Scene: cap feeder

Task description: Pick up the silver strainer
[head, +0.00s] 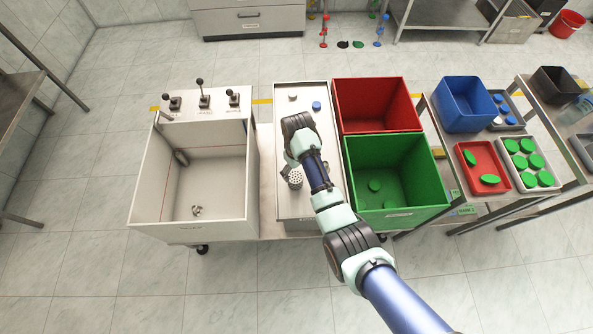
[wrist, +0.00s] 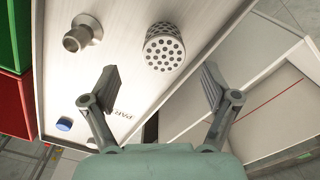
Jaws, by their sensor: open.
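The silver strainer (wrist: 163,48) is a short cylinder with a perforated face. In the wrist view it lies on the white counter (wrist: 60,20), beyond and between my fingers, not touched by them. In the head view the strainer (head: 294,179) shows just left of my forearm, partly hidden by the arm. My gripper (wrist: 160,85) is open and empty, with its two fingers spread wide on either side below the strainer. In the head view the arm hides most of the gripper.
A metal fitting (wrist: 82,34) stands left of the strainer. A blue cap (head: 316,106) lies at the counter's far end. A white sink (head: 141,215) with levers is on the left; red (head: 376,82) and green (head: 438,207) bins are on the right.

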